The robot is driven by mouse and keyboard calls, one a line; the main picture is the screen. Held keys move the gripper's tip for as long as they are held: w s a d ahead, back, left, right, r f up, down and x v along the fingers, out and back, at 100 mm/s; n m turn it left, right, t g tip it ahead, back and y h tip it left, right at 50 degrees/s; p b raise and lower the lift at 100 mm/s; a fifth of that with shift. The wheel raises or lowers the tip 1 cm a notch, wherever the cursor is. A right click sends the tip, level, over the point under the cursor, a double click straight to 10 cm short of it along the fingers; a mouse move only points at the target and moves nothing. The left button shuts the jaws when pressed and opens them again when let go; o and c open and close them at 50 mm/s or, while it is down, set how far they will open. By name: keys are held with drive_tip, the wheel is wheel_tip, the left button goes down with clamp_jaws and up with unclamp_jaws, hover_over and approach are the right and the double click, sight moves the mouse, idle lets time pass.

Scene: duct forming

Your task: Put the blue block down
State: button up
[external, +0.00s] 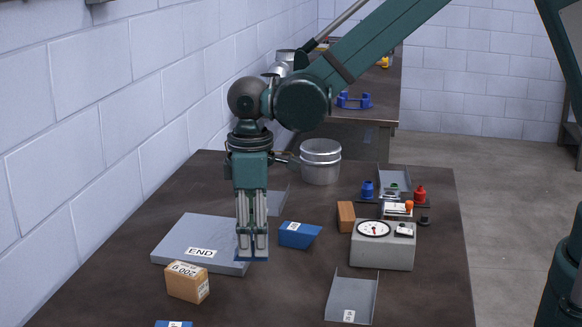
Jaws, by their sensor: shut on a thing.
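My gripper (252,246) points straight down over the right edge of the grey slab labelled END (190,232). Its fingers are shut on a blue block (252,259). Only a narrow dark blue strip of the block shows at the fingertips, and the fingers hide the rest. I cannot tell whether its underside touches the slab or the table. Another blue piece (300,234) with a white label and a slanted side lies on the table just right of my gripper, apart from it. A third blue piece (174,324) is cut off by the bottom edge.
Right are a grey gauge box (382,250), an orange-brown block (346,216) and a bent metal sheet (352,297). A metal pot (320,162) stands behind. Bare table (285,290) lies in front of my gripper.

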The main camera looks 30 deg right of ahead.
drive_tip(key=w+d+r+m+p, duration=0.1)
drive_tip(key=w+d+r, duration=0.1)
drive_tip(key=w, duration=1.1)
drive_tip(key=m+p, duration=0.1)
drive_tip(key=m, duration=0.1)
hover_over(232, 229)
drive_tip(key=shift+s+a+r, duration=0.1)
drive_tip(key=shift+r, duration=0.3)
drive_tip(key=shift+f, duration=3.15)
drive_tip(key=shift+f, duration=1.85)
drive_tip(key=shift+f, duration=0.1)
drive_tip(key=o, duration=1.1)
drive_tip(key=shift+c, duration=0.2)
